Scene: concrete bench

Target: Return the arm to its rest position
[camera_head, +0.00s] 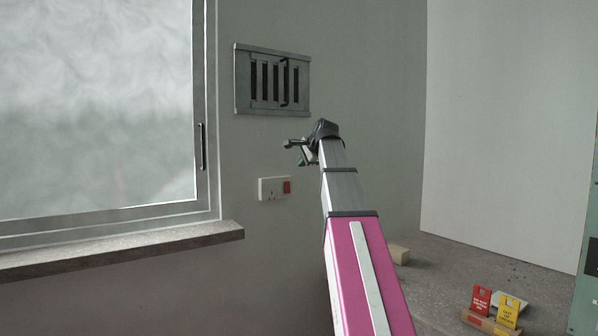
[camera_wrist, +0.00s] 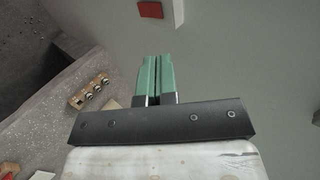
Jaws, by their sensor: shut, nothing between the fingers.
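My pink and silver arm reaches up and away in the head view, with my gripper (camera_head: 303,153) small and partly hidden at its far end, in front of the grey-green wall. In the wrist view my gripper (camera_wrist: 159,78) shows its two green fingers side by side and touching, with nothing between them. The fingers point toward the wall, below a red switch (camera_wrist: 151,9).
A white socket plate (camera_head: 274,188) with a red switch and a metal vent (camera_head: 272,80) are on the wall. A window ledge (camera_head: 120,250) juts out at left. The concrete bench (camera_head: 450,262) at right holds a beige block (camera_head: 399,254) and red and yellow tags (camera_head: 494,306).

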